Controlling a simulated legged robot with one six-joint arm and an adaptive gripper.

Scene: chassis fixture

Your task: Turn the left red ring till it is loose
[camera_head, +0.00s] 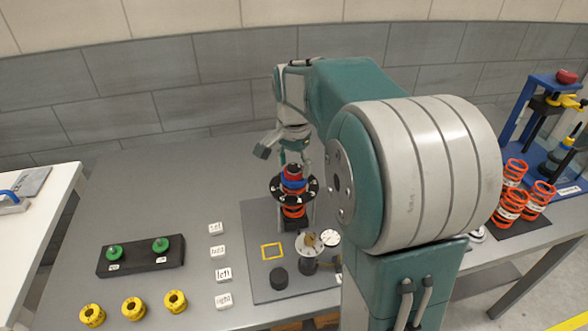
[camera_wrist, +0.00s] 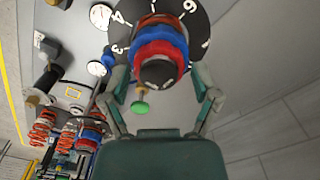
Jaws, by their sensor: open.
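The left red ring (camera_head: 293,171) is near the top of an upright stack in the head view, with a blue ring (camera_head: 293,184) below it and a numbered black disc (camera_head: 277,189) around the stack. In the wrist view the stack is seen end-on: a black cap (camera_wrist: 158,73), red and blue rings (camera_wrist: 160,47), and the numbered disc (camera_wrist: 200,20) behind. My gripper (camera_head: 294,161) is open at the stack's top. In the wrist view my gripper's fingers (camera_wrist: 162,82) are on either side of the cap and rings; whether they touch is unclear.
Orange springs (camera_head: 510,205) stand on a dark mat at right. A gauge and brass-topped post (camera_head: 309,245) stand before the stack. A black block with green knobs (camera_head: 140,256), yellow rings (camera_head: 133,309) and white labelled blocks (camera_head: 222,275) lie left. My arm hides the bench's middle.

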